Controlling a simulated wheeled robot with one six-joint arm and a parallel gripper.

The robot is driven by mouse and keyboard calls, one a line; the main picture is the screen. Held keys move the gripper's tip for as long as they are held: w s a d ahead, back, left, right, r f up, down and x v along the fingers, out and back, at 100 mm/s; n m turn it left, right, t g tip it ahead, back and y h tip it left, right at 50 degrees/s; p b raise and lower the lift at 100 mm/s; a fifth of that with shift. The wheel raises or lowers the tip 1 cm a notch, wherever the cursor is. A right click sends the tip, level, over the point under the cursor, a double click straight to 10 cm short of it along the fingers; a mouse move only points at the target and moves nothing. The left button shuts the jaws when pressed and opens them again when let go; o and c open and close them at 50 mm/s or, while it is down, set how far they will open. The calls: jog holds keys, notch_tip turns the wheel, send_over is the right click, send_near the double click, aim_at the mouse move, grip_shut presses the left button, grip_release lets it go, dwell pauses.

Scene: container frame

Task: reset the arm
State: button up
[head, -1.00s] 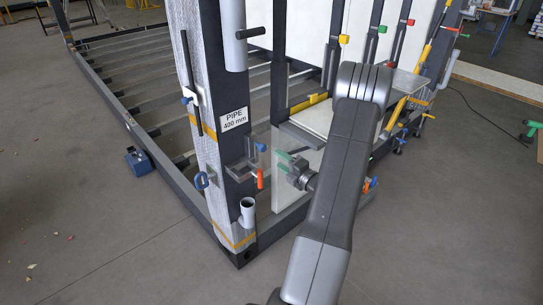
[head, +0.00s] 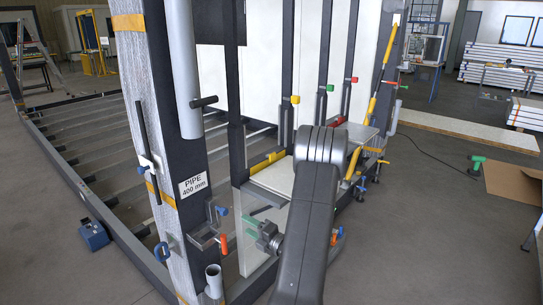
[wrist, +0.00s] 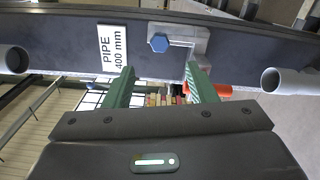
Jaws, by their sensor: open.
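My gripper (head: 256,226) has green fingers and sits low in the head view, beside the front post of the container frame (head: 178,135). In the wrist view my gripper (wrist: 160,86) is open, its two fingers apart with nothing held between them. The post crosses above the fingertips there, with the white "PIPE 400 mm" label (wrist: 113,46) at upper left. A grey clamp (wrist: 190,38) with a blue knob (wrist: 158,43) is on the post near the fingertips. I cannot tell whether the fingers touch it.
A grey pipe (head: 182,75) is on the post, and a short pipe cup (head: 214,281) is at its foot. An orange-handled clamp (head: 222,243) is close to my gripper. A blue box (head: 93,235) lies on the floor at left. Open floor (head: 430,235) is at right.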

aim_at(226, 213)
jog(key=p+x, duration=0.1)
jog(key=x, duration=1)
jog(key=shift+w+a, duration=0.15)
jog(key=b+v, duration=0.1)
jog(key=v, duration=1.3)
jog(key=x, duration=1.4)
jog(key=shift+f+p, duration=0.1)
jog(key=shift+p, duration=0.3)
jog(key=n+b, duration=0.2)
jog(key=n, duration=0.2)
jog(key=shift+n, duration=0.4)
jog(key=n+b, duration=0.2)
jog(key=n, duration=0.3)
jog(key=shift+b, duration=0.35)
jog(key=n+b, duration=0.1)
jog(key=n, duration=0.3)
jog(key=shift+b, duration=0.3)
jog(key=shift+n+b, duration=0.35)
jog(key=shift+n, duration=1.85)
